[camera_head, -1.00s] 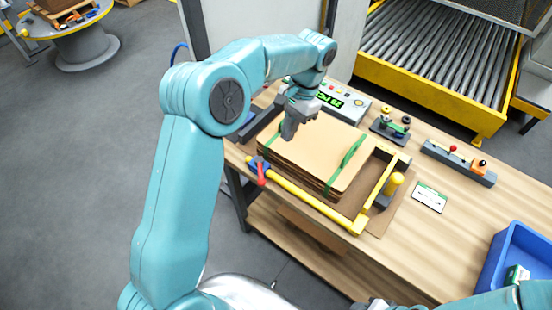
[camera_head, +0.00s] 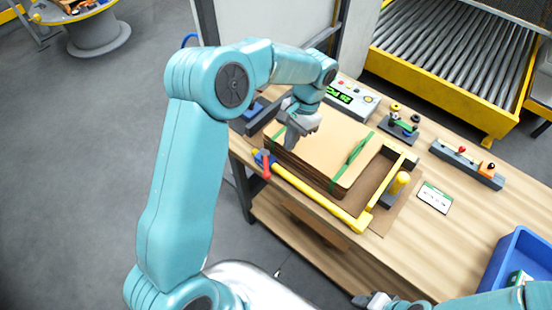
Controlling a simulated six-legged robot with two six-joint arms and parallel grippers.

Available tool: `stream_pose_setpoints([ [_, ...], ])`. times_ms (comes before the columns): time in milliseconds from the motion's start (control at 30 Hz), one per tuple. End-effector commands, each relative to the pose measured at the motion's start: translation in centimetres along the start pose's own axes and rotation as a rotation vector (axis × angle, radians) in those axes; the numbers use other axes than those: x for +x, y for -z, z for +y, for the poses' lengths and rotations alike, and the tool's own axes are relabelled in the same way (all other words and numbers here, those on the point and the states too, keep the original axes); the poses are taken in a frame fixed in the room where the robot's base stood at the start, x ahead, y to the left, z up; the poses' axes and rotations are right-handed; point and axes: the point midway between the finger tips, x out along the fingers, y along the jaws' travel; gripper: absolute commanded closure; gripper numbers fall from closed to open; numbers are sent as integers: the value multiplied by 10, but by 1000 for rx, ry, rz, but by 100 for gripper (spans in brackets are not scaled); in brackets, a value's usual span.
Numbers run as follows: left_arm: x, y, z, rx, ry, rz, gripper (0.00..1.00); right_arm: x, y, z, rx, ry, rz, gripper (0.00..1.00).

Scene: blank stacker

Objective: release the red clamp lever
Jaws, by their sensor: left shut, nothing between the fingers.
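The red clamp lever (camera_head: 266,165) stands on a blue clamp at the left end of the yellow frame bar (camera_head: 325,198). A stack of brown cardboard blanks (camera_head: 325,149) with green straps lies inside the yellow frame, beside the lever. My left gripper (camera_head: 291,146) is shut and empty. It points down over the left part of the stack, a little up and right of the lever, and appears apart from it. My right gripper (camera_head: 366,301) shows only partly at the bottom edge, and its fingers cannot be made out.
A display box (camera_head: 352,99) stands behind the stack. A yellow knob (camera_head: 400,181) is at the frame's right. A white card (camera_head: 434,198), a grey block with knobs (camera_head: 466,163) and a blue bin (camera_head: 519,257) are farther right. The wooden table between them is mostly clear.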

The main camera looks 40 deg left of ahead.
Motion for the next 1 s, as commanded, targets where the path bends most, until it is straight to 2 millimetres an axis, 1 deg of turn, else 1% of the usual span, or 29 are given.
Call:
stream_pose_setpoints([
  [33,11,-1,0,1,-1,-6,100,-3,0,-1,0,0,0,57],
  [200,45,0,0,2,-1,-4,100,-9,0,-3,0,0,0,57],
  [233,44,-7,0,1,-1,-2,100,-12,0,-4,0,0,0,57],
  [300,48,-16,0,-1,-1,-1,100,-14,0,-5,0,0,0,57],
  [400,54,-26,0,0,0,0,100,-18,0,-6,0,0,0,57],
  [500,58,-32,0,1,0,1,100,-19,0,-7,0,0,0,57],
  [1000,60,-34,0,7,2,1,100,-18,0,-6,0,0,0,57],
])
